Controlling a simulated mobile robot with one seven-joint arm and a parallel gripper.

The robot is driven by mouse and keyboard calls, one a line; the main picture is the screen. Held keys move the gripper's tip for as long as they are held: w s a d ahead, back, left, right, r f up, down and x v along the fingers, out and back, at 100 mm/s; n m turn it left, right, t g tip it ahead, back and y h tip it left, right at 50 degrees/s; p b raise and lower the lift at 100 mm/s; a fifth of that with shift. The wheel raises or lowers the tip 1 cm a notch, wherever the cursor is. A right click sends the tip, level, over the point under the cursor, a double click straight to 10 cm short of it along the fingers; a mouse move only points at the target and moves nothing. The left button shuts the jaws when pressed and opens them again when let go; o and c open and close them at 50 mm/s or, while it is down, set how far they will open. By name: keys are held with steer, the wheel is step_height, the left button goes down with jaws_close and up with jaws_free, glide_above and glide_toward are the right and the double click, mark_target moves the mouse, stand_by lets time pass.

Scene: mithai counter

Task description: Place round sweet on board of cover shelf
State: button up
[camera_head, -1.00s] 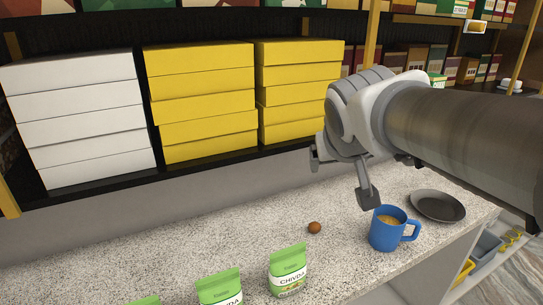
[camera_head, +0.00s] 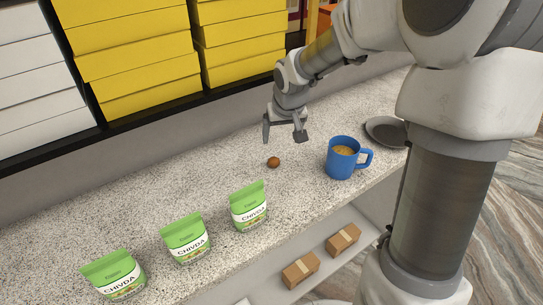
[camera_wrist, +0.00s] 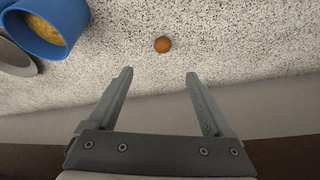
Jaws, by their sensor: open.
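The round sweet (camera_head: 273,162) is a small brown ball lying on the speckled counter (camera_head: 190,187), left of the blue mug. In the wrist view the sweet (camera_wrist: 162,44) lies beyond the fingertips, roughly in line with the gap between them. My gripper (camera_head: 284,137) is open and empty, above the counter and a little behind the sweet, apart from it. The gripper also shows in the wrist view (camera_wrist: 160,75) with its two fingers spread. I cannot pick out the board of the cover shelf.
A blue mug (camera_head: 341,165) with a tan filling stands right of the sweet, with a dark plate (camera_head: 385,133) behind it. Green Chivda packets (camera_head: 248,207) stand along the front. Yellow boxes (camera_head: 140,55) and white boxes (camera_head: 40,110) are stacked behind. Small cartons (camera_head: 343,238) sit on a lower shelf.

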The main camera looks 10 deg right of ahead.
steer(key=b, duration=0.1)
glide_above(274, 160)
steer(key=s, duration=0.2)
steer(key=f, duration=0.9)
steer(key=shift+s+d, duration=0.1)
steer(key=shift+d, duration=0.15)
steer(key=shift+a+b+x, duration=0.2)
steer(key=shift+b+x, duration=0.3)
steer(key=shift+x, duration=2.15)
steer(key=shift+c, duration=0.2)
jaws_close()
steer(key=shift+r, duration=0.15)
